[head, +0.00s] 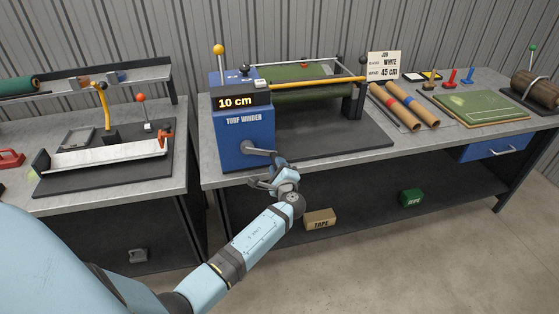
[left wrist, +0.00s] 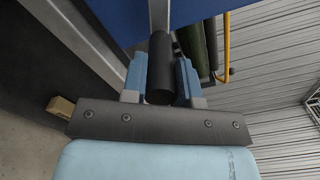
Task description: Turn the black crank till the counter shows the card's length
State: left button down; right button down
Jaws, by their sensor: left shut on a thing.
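The blue turf winder (head: 243,138) stands on the grey bench, with a counter (head: 236,102) on its front that reads 10 cm. The card (head: 384,66) behind the winder reads "JOB", "WHITE" and "45 cm". My left gripper (head: 265,184) is at the crank on the winder's front, below the label. The crank's grey arm (head: 259,148) shows at its upper end. In the left wrist view the crank's black handle (left wrist: 160,68) lies between the two fingers of my left gripper (left wrist: 160,82), which is shut on it. My right gripper is in neither view.
A green turf roll (head: 310,95) lies in the winder's frame. Brown rolls (head: 405,107), a green turf mat (head: 482,106) and small coloured tools stand to the right. A second bench (head: 90,190) stands left.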

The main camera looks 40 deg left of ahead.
pick_arm(q)
jog(key=s+a+f+m+p, duration=0.5)
jog(key=s+m, duration=0.1)
jog(key=m, duration=0.4)
jog(key=shift+s+a+f+m, duration=0.15)
jog(key=shift+a+f+m, duration=0.15)
dwell(0.7)
jog(key=c, duration=0.9)
grip_release()
